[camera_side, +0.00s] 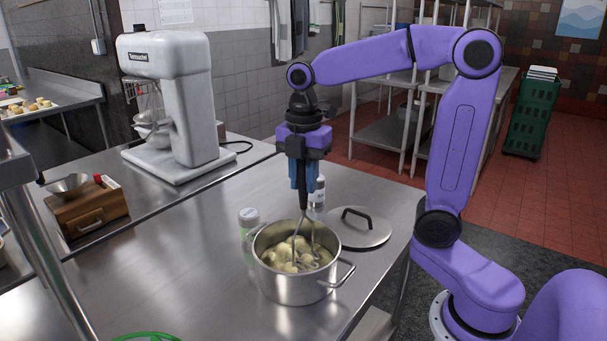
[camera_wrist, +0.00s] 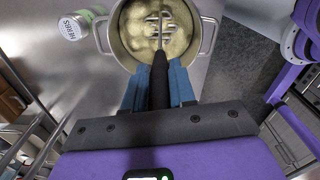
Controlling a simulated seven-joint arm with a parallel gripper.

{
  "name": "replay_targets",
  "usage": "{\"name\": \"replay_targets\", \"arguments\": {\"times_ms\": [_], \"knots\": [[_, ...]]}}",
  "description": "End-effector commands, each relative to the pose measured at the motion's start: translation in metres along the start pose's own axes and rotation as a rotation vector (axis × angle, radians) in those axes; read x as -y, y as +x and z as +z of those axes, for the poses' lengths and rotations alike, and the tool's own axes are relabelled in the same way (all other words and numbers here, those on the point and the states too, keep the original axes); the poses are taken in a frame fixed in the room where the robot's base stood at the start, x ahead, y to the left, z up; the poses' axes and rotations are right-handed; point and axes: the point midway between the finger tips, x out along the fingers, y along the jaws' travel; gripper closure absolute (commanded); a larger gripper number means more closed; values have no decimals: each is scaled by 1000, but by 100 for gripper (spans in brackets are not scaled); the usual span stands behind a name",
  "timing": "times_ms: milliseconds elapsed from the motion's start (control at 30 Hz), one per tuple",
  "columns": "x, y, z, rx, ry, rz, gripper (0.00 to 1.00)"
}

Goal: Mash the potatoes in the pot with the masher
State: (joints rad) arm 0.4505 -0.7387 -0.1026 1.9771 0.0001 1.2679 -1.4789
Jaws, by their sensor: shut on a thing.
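The steel pot (camera_side: 291,287) stands on the metal counter with pale potatoes (camera_side: 288,255) in it. Some potatoes look lumpy in the side view; the wrist view shows a yellowish mass (camera_wrist: 139,42) inside the pot (camera_wrist: 107,40). My gripper (camera_side: 302,186) is above the pot and points down. Its blue fingers (camera_wrist: 157,88) are shut on the dark handle of the masher (camera_side: 303,205). The masher's wire head (camera_wrist: 160,22) is inside the pot among the potatoes. I cannot tell how deep its lower end goes.
A pot lid (camera_side: 362,234) lies on the counter right of the pot. A herb jar (camera_side: 249,218) stands close behind its left side, and another bottle (camera_side: 318,192) stands behind it. A white mixer (camera_side: 180,110) and a wooden grinder (camera_side: 85,208) are farther left. The counter left of the pot is clear.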

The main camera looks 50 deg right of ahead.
Motion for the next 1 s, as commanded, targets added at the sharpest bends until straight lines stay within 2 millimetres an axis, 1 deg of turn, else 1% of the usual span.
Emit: {"name": "replay_targets", "arguments": {"times_ms": [533, 700, 1000], "knots": [[0, 32, 0, 0, 0, -1, 100], [0, 36, 0, 0, 0, 1, 100], [0, 36, 0, 0, 0, 1, 100]]}}
